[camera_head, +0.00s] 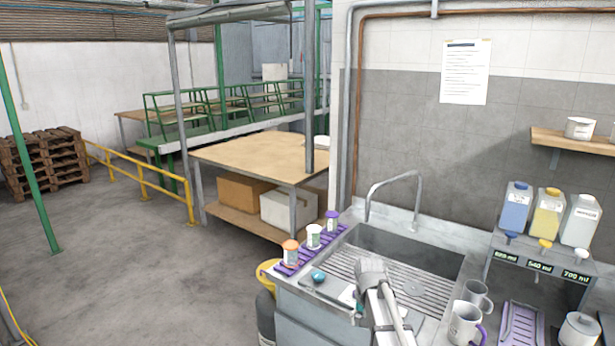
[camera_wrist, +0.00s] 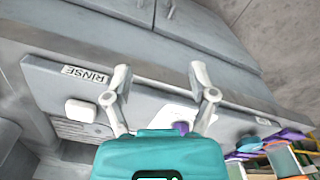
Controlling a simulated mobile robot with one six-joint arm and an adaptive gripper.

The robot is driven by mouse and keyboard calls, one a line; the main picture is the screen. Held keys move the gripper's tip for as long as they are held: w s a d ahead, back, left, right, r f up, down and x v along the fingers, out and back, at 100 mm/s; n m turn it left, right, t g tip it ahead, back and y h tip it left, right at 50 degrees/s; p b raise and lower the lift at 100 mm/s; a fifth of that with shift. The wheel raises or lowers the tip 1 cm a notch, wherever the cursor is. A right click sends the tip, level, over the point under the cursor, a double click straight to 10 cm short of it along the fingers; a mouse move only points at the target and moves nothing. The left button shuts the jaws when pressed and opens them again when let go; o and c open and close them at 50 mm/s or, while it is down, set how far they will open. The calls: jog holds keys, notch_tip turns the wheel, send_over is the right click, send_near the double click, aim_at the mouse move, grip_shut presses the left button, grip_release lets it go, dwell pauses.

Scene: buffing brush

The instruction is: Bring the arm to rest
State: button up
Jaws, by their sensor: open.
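My gripper (camera_head: 358,306) shows only in part in the head view, as a small teal and grey piece beside my grey arm, over the front of the sink unit (camera_head: 430,232). In the wrist view my gripper (camera_wrist: 158,74) has its two grey fingers spread wide, with nothing held between them. Beyond the fingers lies a grey metal surface with a RINSE label (camera_wrist: 85,74). A white piece (camera_wrist: 170,115) with a purple part lies behind the finger gap; I cannot tell what it is.
A purple mat (camera_head: 297,260) with several small jars lies left of the basin. A blue round item (camera_head: 318,277) lies near the front edge. Mugs (camera_head: 465,322) stand right of my arm, near a dispenser rack (camera_head: 535,262). The floor (camera_head: 130,270) at left is open.

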jog(key=s+n, duration=0.2)
jog(key=s, duration=1.4)
